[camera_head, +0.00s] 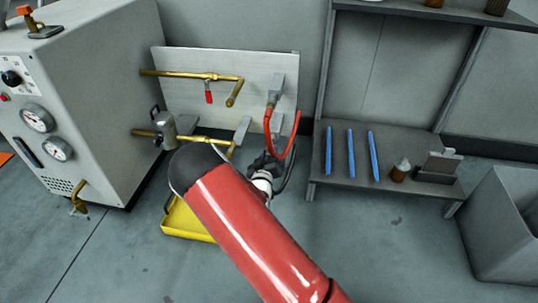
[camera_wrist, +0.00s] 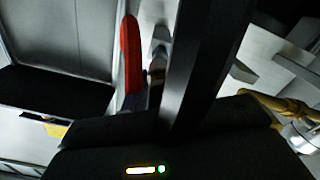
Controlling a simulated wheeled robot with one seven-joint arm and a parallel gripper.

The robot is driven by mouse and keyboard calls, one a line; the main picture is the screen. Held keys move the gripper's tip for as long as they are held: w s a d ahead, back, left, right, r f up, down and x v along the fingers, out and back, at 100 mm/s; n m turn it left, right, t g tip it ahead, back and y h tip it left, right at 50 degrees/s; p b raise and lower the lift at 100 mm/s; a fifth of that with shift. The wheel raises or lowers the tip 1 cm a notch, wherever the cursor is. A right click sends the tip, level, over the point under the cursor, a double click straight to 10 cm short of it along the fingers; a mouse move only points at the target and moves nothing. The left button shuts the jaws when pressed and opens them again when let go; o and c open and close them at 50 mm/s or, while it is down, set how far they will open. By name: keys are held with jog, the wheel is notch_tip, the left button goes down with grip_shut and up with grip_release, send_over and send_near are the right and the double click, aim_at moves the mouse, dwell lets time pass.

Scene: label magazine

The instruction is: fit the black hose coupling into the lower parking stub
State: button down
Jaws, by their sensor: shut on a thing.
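My gripper (camera_head: 268,163) is in front of the pale back panel (camera_head: 180,95), below a hanging red hose (camera_head: 268,128). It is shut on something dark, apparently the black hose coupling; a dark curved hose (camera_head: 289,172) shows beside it. The coupling's shape and tip are hidden by the gripper and arm. Grey stubs stand on the panel: an upper one (camera_head: 276,88) with the red hose, and a lower one (camera_head: 242,130). In the wrist view a dark finger (camera_wrist: 205,60) fills the middle, beside the red hose (camera_wrist: 131,55). I cannot tell whether coupling and stub touch.
Brass pipes (camera_head: 190,75) with a red-handled valve (camera_head: 208,97) cross the panel. A grey machine with gauges (camera_head: 70,110) stands left, a yellow tray (camera_head: 185,222) lies below. Right is a shelf (camera_head: 400,190) with blue rods (camera_head: 350,153) and a grey bin (camera_head: 505,225).

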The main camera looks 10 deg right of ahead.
jog(key=shift+x, duration=1.25)
jog(key=c, duration=1)
grip_release()
jog(key=shift+p+v, duration=0.45)
jog(key=shift+v, duration=3.45)
